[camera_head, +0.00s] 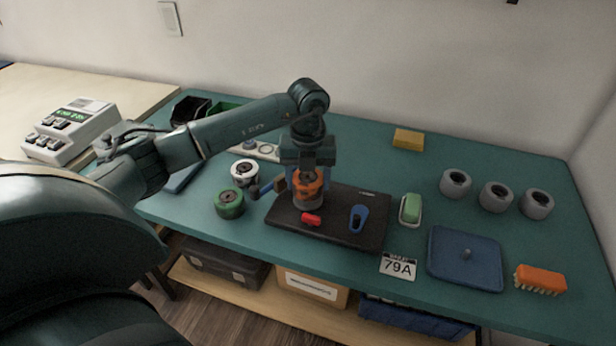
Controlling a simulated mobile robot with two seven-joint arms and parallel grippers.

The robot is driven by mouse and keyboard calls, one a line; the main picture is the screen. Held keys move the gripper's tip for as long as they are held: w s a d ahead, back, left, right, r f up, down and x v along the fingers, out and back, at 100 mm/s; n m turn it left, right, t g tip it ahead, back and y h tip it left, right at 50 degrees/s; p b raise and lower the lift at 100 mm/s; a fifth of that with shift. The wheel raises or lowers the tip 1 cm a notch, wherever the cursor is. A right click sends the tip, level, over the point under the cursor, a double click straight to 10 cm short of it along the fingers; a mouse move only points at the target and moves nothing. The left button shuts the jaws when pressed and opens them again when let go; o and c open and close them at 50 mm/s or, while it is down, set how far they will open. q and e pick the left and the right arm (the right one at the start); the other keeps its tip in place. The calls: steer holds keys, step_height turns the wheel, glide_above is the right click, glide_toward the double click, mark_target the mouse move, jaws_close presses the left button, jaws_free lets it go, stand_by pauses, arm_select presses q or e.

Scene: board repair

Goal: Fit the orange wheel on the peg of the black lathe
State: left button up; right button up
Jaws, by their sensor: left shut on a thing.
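My left gripper (308,172) points down over the black board (283,222), which I take to be the black lathe, near the middle of the table. It is shut on the orange wheel (309,189), held upright between the fingers at the board's left part. A grey rounded part shows directly under the orange; I cannot tell whether it belongs to the wheel or to the board. The peg is hidden, so I cannot tell whether the wheel is around it. A red piece (311,219) and a blue piece (358,219) are on the board. My right gripper is not in view.
A green wheel (229,204) and a white wheel (244,172) stand left of the board. Right are a green-topped block (411,209), a blue plate (441,270) with a small knob, several grey wheels (496,197), and an orange brush (540,279). The back right table is mostly clear.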

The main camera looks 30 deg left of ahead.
arm_select(q)
steer(key=shift+f+b, duration=0.5)
steer(key=shift+f, duration=0.5)
stand_by(1.4)
steer(key=o, duration=1.2)
steer(key=shift+c, duration=0.2)
steer(key=shift+o, duration=0.3)
steer(key=shift+o, duration=1.2)
steer(key=shift+a, duration=0.1)
